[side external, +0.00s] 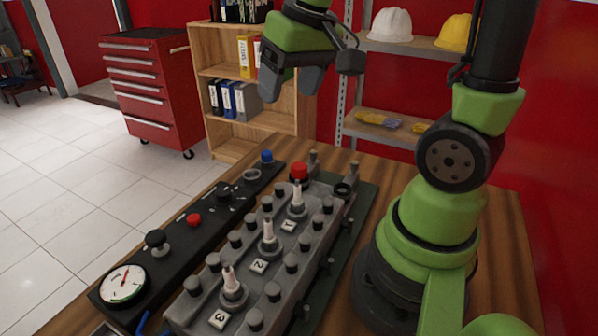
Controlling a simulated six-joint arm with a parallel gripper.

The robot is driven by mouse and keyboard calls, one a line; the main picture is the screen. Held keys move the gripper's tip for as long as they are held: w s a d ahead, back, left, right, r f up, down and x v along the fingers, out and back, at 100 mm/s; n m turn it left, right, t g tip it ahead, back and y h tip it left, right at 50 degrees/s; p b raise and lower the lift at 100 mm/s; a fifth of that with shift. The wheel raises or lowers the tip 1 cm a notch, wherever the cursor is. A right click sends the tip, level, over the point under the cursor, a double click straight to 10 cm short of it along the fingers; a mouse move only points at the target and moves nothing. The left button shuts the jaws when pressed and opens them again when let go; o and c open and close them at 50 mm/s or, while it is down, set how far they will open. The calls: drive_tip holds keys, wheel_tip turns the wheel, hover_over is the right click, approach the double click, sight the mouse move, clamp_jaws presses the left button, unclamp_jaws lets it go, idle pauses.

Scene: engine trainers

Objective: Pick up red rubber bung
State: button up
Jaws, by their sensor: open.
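A red, round-topped piece (299,170), which looks like the red rubber bung, stands upright at the far end of the grey engine block (205,292). My gripper (291,88) hangs well above it, at the top of the picture. Its dark fingers point down and are apart, with nothing between them. It touches nothing on the table. A smaller red button-like piece (194,219) sits on the black panel left of the block.
The block carries several black-capped posts and three white spark plugs (268,233). The black panel (175,239) has a gauge (122,285), a black knob (155,239) and a blue knob (267,156). Bare wooden table (505,235) shows at the right, beside my base.

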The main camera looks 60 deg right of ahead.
drive_tip(key=w+d+f+g, duration=0.3)
drive_tip(key=d+f, duration=0.6)
drive_tip(key=f, duration=0.1)
hover_over(299, 166)
drive_tip(key=f, duration=0.4)
drive_tip(key=shift+s+d+f, duration=0.15)
drive_tip(key=shift+s+f, duration=0.05)
drive_tip(key=shift+s, duration=0.05)
drive_tip(key=shift+w+f, duration=0.15)
drive_tip(key=shift+f, duration=1.4)
drive_tip(key=shift+w+f, duration=0.15)
drive_tip(key=shift+f, duration=1.35)
drive_tip(key=c, duration=1)
